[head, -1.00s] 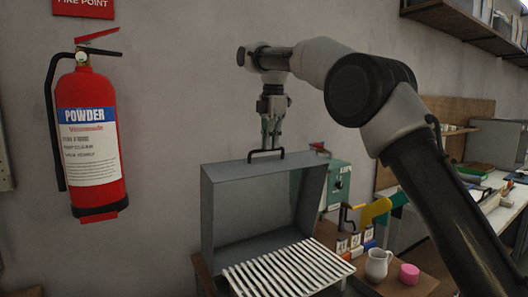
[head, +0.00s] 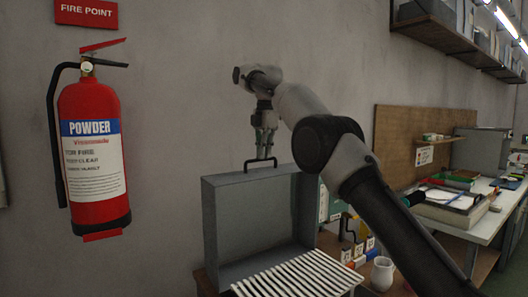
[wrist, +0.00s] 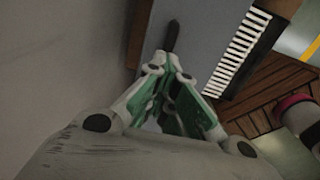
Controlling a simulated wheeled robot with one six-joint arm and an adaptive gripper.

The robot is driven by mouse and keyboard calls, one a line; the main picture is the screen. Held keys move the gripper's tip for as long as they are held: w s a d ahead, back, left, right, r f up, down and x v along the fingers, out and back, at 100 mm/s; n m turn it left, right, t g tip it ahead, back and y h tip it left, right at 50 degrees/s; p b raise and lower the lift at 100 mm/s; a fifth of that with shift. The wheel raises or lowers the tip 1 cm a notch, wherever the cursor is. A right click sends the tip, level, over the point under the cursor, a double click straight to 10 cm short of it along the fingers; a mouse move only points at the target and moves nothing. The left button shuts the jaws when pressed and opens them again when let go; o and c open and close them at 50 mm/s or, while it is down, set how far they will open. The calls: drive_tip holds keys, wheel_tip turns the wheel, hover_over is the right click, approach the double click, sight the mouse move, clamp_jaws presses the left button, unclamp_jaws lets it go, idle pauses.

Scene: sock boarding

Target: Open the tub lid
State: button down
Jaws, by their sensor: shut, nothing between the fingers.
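The tub's grey lid (head: 225,235) stands raised in the head view, its hollow inside facing the room. Its black handle (head: 250,163) is at the top edge. White slats (head: 300,277) lie in front of the lid, over the tub's opening; the tub body is mostly out of frame. My gripper (head: 264,157) points down at the handle, its tips close to the bar and holding nothing. In the wrist view the shut green-padded fingers (wrist: 168,68) sit beside the dark handle (wrist: 172,36), with the lid (wrist: 205,25) beyond. Whether they touch the handle I cannot tell.
A red fire extinguisher (head: 92,160) hangs on the wall at left. A pale mug (head: 382,274) stands right of the tub, near my arm. A workbench (head: 485,220) with trays is at right, below a wall shelf (head: 450,35). The wall behind my gripper is bare.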

drive_tip(key=c, duration=2.2)
unclamp_jaws()
drive_tip(key=shift+s+a+f+g, duration=0.1)
drive_tip(key=shift+f+g, duration=0.05)
drive_tip(key=shift+f, duration=0.45)
drive_tip(key=shift+a+f+g, duration=0.1)
drive_tip(key=shift+f+g, duration=0.05)
drive_tip(key=shift+f, duration=0.45)
drive_tip(key=o, duration=1.2)
drive_tip(key=shift+f, duration=0.1)
drive_tip(key=shift+o, duration=0.2)
